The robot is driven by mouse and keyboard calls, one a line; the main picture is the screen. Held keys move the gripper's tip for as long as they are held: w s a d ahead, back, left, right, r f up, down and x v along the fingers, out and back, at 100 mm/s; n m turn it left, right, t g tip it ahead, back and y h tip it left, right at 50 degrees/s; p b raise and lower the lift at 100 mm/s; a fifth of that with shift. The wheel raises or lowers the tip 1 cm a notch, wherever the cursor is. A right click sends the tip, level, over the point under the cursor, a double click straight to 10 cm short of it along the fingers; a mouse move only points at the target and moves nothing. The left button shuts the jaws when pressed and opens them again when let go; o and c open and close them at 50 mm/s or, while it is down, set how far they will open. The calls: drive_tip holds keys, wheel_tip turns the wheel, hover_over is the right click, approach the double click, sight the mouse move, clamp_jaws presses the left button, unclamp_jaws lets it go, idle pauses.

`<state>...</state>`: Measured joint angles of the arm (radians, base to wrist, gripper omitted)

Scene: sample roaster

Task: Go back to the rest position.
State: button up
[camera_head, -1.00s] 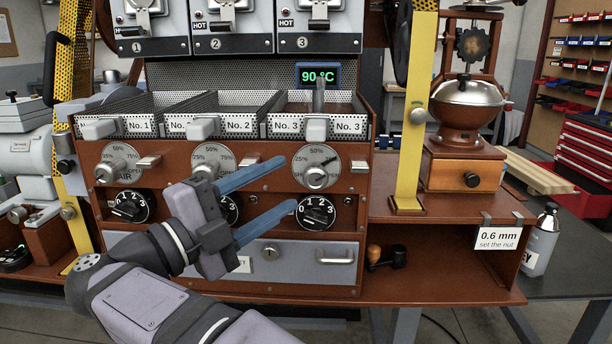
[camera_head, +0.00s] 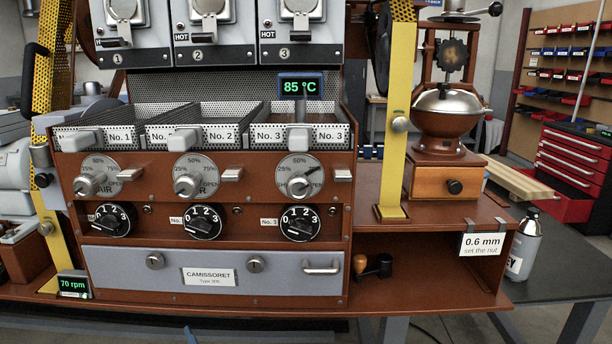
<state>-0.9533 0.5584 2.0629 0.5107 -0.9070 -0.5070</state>
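My gripper (camera_head: 190,336) is almost wholly out of the head view. Only one blue fingertip shows, at the bottom edge, below and in front of the roaster's lower front. The other finger and the arm are hidden below the frame, so its opening does not show. The sample roaster (camera_head: 215,285) stands in front of me, with three air dials on its upper panel and three black heat knobs (camera_head: 300,223) below them. The third dial (camera_head: 299,177) points up and to the right. The temperature display (camera_head: 300,87) reads 85 °C.
A grinder with a wooden drawer (camera_head: 438,184) stands on the shelf at right, behind a yellow post (camera_head: 396,150). A small scoop-like tool (camera_head: 373,266) lies in the lower shelf. The roaster's front is unobstructed.

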drive_tip(key=d+f+m+g+h+p, duration=0.1)
drive_tip(key=d+f+g+h, duration=0.2)
drive_tip(key=d, duration=0.6)
drive_tip(key=d+f+m+g+h+p, duration=0.1)
drive_tip(key=d+f+g+h, duration=0.2)
drive_tip(key=d, duration=0.7)
drive_tip(key=s+d+m+g+h+p, duration=0.1)
drive_tip(key=s+d+m+g, duration=0.3)
drive_tip(key=s+d, duration=0.65)
drive_tip(key=s+d+m+g+h, duration=0.1)
drive_tip(key=s+d+m+g, duration=0.2)
drive_tip(key=s+d, duration=0.75)
wheel_tip(320, 180, up, 38)
drive_tip(key=d+p, duration=0.3)
drive_tip(key=p, duration=3.5)
drive_tip(key=shift+w+r+g, duration=0.25)
drive_tip(key=shift+w+g, duration=0.05)
drive_tip(key=shift+w, duration=0.05)
